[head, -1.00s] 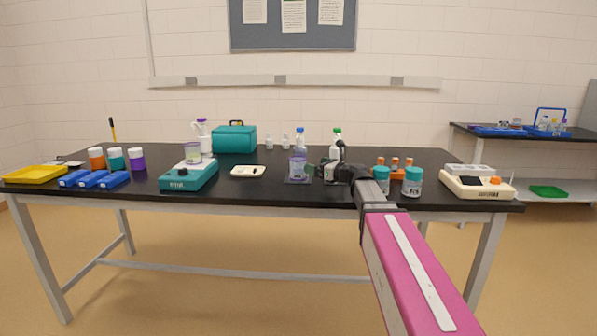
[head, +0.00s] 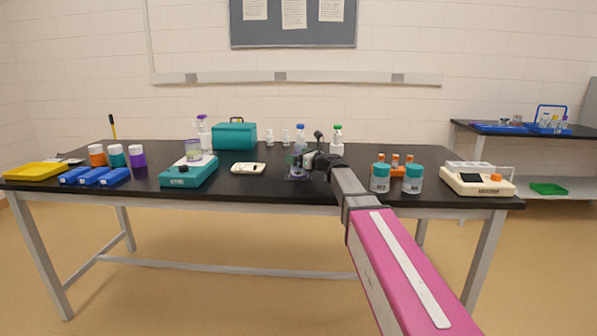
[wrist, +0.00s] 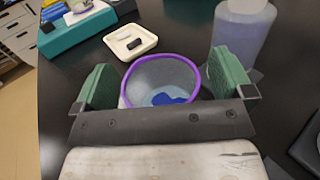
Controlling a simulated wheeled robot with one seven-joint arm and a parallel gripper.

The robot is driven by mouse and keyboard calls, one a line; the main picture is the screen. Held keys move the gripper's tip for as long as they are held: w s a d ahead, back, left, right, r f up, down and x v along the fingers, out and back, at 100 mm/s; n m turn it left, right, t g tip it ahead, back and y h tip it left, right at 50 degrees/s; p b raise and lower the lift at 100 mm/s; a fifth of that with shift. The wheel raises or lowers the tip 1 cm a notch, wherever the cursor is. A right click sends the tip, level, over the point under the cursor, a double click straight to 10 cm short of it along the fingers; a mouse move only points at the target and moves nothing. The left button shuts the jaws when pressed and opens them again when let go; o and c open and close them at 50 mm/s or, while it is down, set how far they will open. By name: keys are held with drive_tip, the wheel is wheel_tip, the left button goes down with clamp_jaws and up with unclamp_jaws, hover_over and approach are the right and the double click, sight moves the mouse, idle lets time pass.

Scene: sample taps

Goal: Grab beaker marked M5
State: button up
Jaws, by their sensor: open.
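A clear beaker with a purple rim (wrist: 162,59) and some blue at its bottom sits between my fingers in the wrist view. No marking on it can be read. My gripper (wrist: 166,82) is open, with one green finger pad on each side of the beaker. I cannot tell whether the pads touch it. In the head view my gripper (head: 301,161) is over the middle of the bench and largely hides this beaker. Another purple-rimmed beaker (head: 193,151) stands on the teal device (head: 188,175) at the left.
A clear bottle (wrist: 240,38) stands close beyond my right finger in the wrist view; its blue cap (head: 300,128) shows in the head view. A white dish (head: 248,168) lies to the left. Teal-lidded jars (head: 380,178) and a cream device (head: 477,181) are to the right.

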drive_tip(key=c, duration=1.4)
drive_tip(key=shift+r, duration=0.15)
